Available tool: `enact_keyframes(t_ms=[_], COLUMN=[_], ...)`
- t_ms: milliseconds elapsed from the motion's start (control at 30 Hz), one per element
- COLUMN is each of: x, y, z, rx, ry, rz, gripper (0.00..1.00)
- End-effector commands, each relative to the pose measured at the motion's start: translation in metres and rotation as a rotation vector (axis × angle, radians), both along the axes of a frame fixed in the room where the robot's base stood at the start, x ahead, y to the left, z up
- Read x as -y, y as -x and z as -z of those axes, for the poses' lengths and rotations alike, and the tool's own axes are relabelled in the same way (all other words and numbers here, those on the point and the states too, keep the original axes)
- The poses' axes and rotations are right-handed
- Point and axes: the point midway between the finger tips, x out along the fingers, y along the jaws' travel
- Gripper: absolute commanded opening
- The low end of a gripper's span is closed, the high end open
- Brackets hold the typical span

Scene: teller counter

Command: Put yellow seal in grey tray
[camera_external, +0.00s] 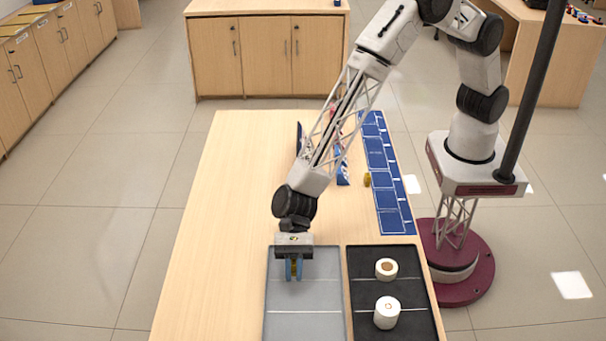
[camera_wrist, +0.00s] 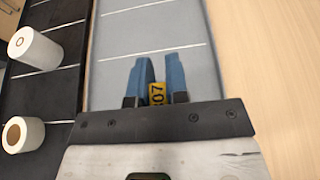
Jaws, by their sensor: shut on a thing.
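My gripper (camera_external: 293,270) is over the far part of the grey tray (camera_external: 305,326), its blue fingers pointing down. In the wrist view my gripper (camera_wrist: 160,75) is shut on the yellow seal (camera_wrist: 157,94), which shows dark digits ending in 07. In the external view only a sliver of the seal shows between the fingers. The grey tray also fills the middle of the wrist view (camera_wrist: 125,45). I cannot tell whether the seal touches the tray floor.
A black tray (camera_external: 370,335) lies right of the grey tray and holds two white rolls, one farther (camera_external: 386,269) and one nearer (camera_external: 387,313). A blue mat (camera_external: 383,180) runs along the right edge of the table. The table's left side (camera_external: 215,250) is clear.

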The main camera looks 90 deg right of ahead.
Motion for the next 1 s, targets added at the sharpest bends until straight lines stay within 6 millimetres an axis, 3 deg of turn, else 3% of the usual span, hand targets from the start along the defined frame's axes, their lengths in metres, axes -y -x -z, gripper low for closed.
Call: enact_keyframes(t_ms=[233,667,1000], x=[-0.013,-0.014,-0.014], y=[-0.013,-0.015,-0.015], z=[0.002,0.003,0.032], rx=[0.000,0.000,0.000], ry=[-0.001,-0.001,-0.001], rz=[0.000,0.000,0.000], gripper=[0.00,0.00,0.00])
